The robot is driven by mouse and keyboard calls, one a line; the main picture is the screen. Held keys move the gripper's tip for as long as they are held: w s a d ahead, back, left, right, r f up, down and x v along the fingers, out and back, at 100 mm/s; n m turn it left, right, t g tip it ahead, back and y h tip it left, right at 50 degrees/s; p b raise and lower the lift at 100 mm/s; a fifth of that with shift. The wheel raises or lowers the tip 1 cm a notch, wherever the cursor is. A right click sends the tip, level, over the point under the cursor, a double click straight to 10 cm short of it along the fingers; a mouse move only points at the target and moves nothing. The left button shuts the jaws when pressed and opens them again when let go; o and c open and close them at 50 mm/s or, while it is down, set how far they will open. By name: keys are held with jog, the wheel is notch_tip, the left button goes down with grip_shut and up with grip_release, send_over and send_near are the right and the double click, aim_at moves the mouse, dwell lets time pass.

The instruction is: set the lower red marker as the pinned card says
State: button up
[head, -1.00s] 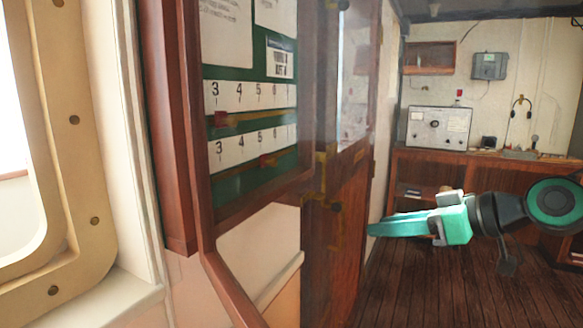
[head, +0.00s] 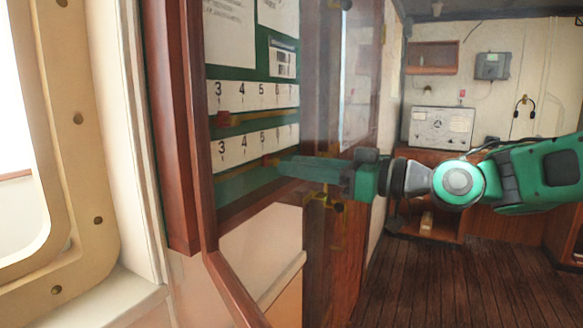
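The lower red marker (head: 267,160) sits on the lower rail of the green board, below the lower number strip (head: 258,144), about under the 5. The upper red marker (head: 222,118) sits on the upper rail near the 3. The pinned card (head: 283,60) is at the board's upper right; its print is too small to read. My gripper (head: 282,164) points left, with its fingertips right beside the lower marker. I cannot tell whether they touch it, or how far apart the fingers are.
The board is set in a dark wooden frame (head: 203,190). A glazed wooden panel (head: 325,100) stands at its right, close to my gripper. A porthole-like window frame (head: 79,118) is at far left. A wooden desk with instruments (head: 443,128) is at the back; the floor there is clear.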

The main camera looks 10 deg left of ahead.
jog(key=shift+x, duration=1.3)
jog(key=shift+c, duration=0.6)
grip_shut()
jog(key=shift+w+d, duration=0.25)
jog(key=shift+w, duration=0.65)
jog(key=shift+w+d, duration=0.25)
jog(key=shift+w, duration=0.7)
jog(key=shift+w+d, duration=0.25)
jog(key=shift+w, duration=0.65)
jog(key=shift+o, duration=0.6)
grip_release()
jog(key=v, duration=1)
jog(key=shift+d, duration=0.4)
